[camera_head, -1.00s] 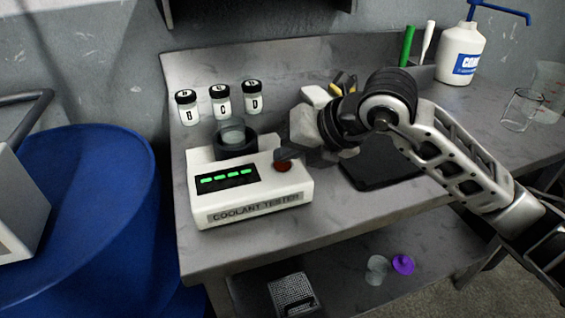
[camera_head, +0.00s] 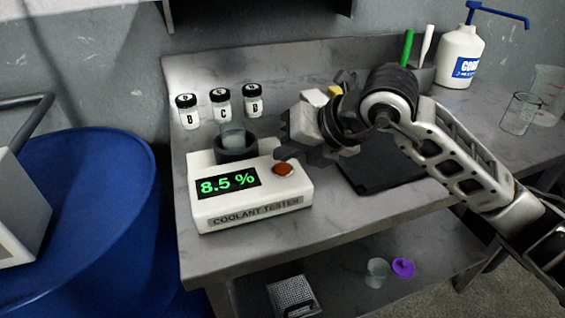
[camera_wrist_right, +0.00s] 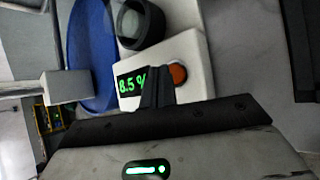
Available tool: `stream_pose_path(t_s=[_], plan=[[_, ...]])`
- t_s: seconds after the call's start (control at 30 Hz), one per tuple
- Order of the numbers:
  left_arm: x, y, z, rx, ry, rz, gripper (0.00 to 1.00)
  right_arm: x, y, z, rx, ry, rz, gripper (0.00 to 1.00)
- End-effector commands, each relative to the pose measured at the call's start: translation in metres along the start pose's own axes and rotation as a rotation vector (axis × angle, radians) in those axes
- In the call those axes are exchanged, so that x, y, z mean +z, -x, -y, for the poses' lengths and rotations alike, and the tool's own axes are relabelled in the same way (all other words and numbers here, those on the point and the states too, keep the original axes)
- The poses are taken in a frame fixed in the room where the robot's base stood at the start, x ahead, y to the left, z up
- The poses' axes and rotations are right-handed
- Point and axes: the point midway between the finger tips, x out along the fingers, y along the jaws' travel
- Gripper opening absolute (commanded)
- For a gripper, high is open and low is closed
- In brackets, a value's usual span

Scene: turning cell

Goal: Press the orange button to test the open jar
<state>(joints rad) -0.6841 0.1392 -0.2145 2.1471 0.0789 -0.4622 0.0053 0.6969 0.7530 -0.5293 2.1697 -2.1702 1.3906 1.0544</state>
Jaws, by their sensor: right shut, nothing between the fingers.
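The white coolant tester (camera_head: 250,205) stands on the metal bench, and its display (camera_head: 228,184) reads 8.5 % in green. The orange button (camera_head: 283,169) is on its top right; it also shows in the right wrist view (camera_wrist_right: 178,75). The open jar (camera_head: 233,138) sits in the dark round holder (camera_head: 236,153) at the tester's back. My right gripper (camera_head: 279,153) is shut and empty, its fingertips just above and behind the button; in the wrist view its fingers (camera_wrist_right: 157,90) overlap the tester's edge beside the button. I cannot tell whether they touch it. My left gripper is not in view.
Three lidded jars, B (camera_head: 187,111), C (camera_head: 220,105) and D (camera_head: 253,100), stand behind the tester. A dark flat pad (camera_head: 385,175) lies to the right. A white pump bottle (camera_head: 460,57) and a beaker (camera_head: 522,112) stand further right. A blue drum (camera_head: 90,215) is at left.

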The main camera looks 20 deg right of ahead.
Motion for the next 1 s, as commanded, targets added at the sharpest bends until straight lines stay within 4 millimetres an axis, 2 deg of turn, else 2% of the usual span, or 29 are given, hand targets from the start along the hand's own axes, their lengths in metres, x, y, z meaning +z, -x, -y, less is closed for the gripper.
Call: stream_pose_path(t_s=[0.37,0.8,1.0], plan=[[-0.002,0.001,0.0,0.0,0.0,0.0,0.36,0.002,0.003,-0.002,0.002,0.0,0.001,0.0],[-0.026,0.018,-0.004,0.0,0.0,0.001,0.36,0.023,0.032,-0.024,0.002,0.0,0.001,0.0],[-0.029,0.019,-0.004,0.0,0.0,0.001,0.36,0.026,0.036,-0.026,0.001,-0.001,0.0,0.0]])
